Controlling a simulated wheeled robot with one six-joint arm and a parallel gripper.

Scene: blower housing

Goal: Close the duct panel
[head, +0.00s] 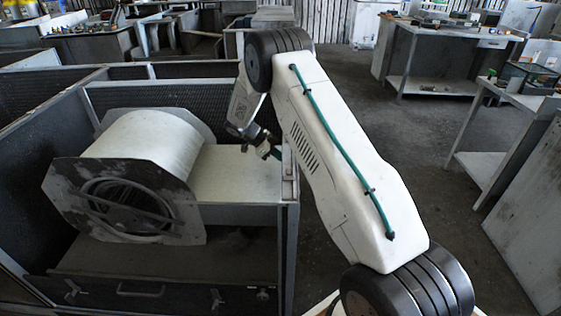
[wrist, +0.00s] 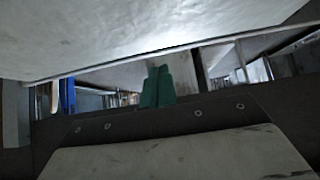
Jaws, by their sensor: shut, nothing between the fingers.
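A dark panel (head: 185,297) with a bar handle (head: 140,290) and several latch knobs runs low along the front of the blower housing (head: 292,165). I take it for the duct panel; its lower edge is cut off. The front above it is open, showing the pale blower drum (head: 150,140) and its dark end plate (head: 120,205). My gripper (head: 272,151) is at the housing's right side, above and well apart from the panel handle. Its green fingers (wrist: 156,86) are together and empty in the wrist view. Whether they touch anything is unclear.
In the wrist view, a pale surface (wrist: 130,35) fills the top and a dark bolted strip (wrist: 150,122) crosses below the fingers. Workbenches (head: 450,38) stand at the back right. The floor (head: 425,135) right of my arm is clear.

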